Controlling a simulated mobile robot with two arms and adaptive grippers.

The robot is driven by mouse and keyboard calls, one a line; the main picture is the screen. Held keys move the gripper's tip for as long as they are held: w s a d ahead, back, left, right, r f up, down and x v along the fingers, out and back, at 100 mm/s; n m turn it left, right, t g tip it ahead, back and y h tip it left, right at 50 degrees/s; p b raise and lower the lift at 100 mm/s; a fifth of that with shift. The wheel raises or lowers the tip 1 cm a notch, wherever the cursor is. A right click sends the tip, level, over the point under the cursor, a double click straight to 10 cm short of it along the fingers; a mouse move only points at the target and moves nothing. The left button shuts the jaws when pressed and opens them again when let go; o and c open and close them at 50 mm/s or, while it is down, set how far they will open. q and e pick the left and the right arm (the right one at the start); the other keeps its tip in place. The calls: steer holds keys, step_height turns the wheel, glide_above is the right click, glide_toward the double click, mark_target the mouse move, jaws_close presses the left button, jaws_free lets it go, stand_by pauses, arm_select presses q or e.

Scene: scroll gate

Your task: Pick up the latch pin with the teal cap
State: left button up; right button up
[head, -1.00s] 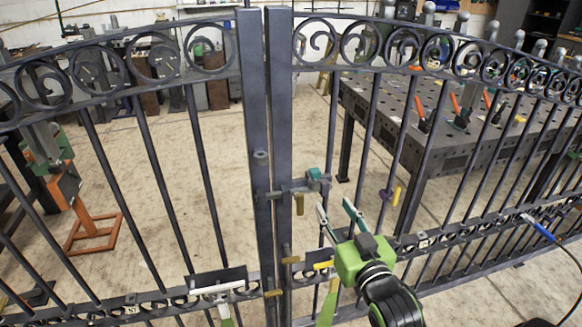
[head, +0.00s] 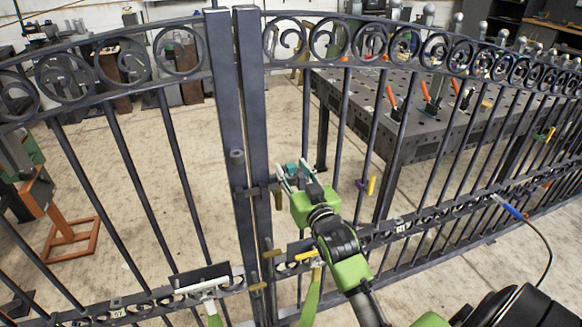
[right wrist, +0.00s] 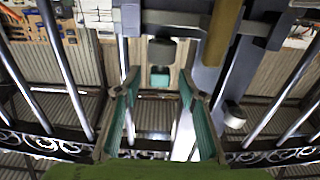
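The latch pin's teal cap (head: 291,169) shows at the latch beside the two dark gate posts, largely hidden by my right gripper in the head view. In the right wrist view the teal cap (right wrist: 160,81) lies straight ahead, between and beyond the fingertips, with a grey block above it. My right gripper (head: 293,172) is open, its fingers pointing at the latch. Its two teal-padded fingers (right wrist: 160,92) stand apart with nothing between them. Whether a fingertip touches the cap cannot be told. My left gripper is not in view.
The dark barred gate (head: 232,130) spans the view. Green-handled items (head: 308,285) hang low on the gate. A perforated work table (head: 400,125) with orange-handled tools stands behind it.

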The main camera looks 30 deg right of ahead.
steer(key=shift+x, duration=0.85)
jaws_close()
